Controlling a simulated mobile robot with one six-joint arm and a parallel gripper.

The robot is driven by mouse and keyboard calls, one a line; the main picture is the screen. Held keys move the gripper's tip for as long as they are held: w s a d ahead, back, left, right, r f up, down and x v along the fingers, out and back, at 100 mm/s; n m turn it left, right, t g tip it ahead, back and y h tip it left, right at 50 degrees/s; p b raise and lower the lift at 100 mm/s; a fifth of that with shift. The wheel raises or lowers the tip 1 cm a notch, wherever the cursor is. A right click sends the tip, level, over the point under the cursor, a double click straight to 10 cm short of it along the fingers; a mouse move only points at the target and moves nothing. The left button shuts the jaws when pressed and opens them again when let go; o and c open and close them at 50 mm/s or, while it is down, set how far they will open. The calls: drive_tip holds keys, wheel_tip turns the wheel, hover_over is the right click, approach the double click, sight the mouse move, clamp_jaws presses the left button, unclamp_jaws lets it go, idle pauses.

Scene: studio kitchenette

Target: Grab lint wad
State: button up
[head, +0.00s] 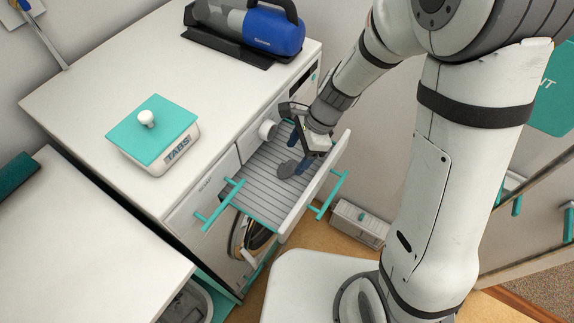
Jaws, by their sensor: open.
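My gripper (298,166) reaches down into the drawer from the upper right.
A box marked TABS with a teal lid (152,129) stands on the white counter (90,93). A blue and grey handheld vacuum (262,30) lies at the back. Teal handles (333,195) stick out from the drawer front (317,186). A round washer door is below.

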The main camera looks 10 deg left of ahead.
sight(291, 165)
drive_tip(key=x, duration=0.5)
drive_tip(key=shift+f, duration=0.3)
drive_tip(key=shift+d, duration=0.1)
drive_tip(key=c, duration=1.1)
